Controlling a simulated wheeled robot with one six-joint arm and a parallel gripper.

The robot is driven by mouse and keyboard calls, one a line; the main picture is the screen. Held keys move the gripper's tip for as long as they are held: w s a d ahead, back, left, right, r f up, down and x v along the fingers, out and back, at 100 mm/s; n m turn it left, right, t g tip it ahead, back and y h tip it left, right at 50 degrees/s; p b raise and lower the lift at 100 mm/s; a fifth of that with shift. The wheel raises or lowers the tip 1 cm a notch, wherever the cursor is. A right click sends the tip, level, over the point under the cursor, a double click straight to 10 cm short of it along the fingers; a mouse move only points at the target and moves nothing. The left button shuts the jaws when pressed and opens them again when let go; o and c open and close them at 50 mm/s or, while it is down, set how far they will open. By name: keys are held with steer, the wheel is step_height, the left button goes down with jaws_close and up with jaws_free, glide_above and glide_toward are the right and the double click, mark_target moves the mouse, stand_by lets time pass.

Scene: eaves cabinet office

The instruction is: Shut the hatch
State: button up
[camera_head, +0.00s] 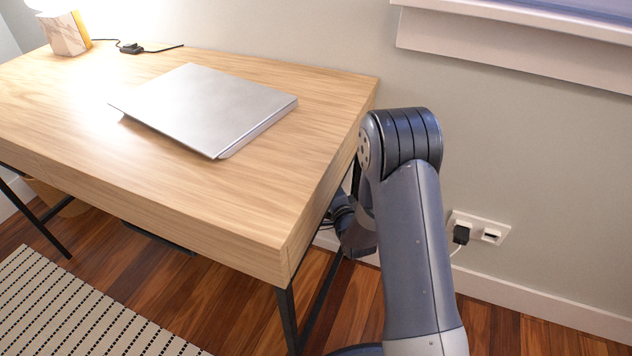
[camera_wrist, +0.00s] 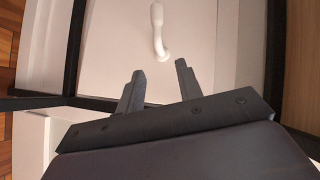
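In the wrist view a pale flat panel (camera_wrist: 110,50), which looks like the hatch, fills the middle of the picture. A white curved handle (camera_wrist: 158,32) stands out from it. My gripper (camera_wrist: 160,78) is open and empty, its two fingers apart and pointing toward the handle, with a gap between fingertips and handle. Whether the panel is ajar I cannot tell. In the head view my arm reaches down past the desk's right end, and the desk hides my gripper and the hatch.
A wooden desk (camera_head: 250,215) with dark metal legs stands against the wall, with a closed laptop (camera_head: 205,108) and a lamp (camera_head: 63,32) on it. Dark bars (camera_wrist: 272,50) flank the panel in the wrist view. A wall socket (camera_head: 478,229) with a black plug is at right.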

steer(key=b+x, duration=0.2)
steer(key=x, duration=0.6)
steer(key=shift+d, duration=0.1)
steer(key=shift+c, duration=0.2)
steer(key=shift+s, duration=0.1)
jaws_close()
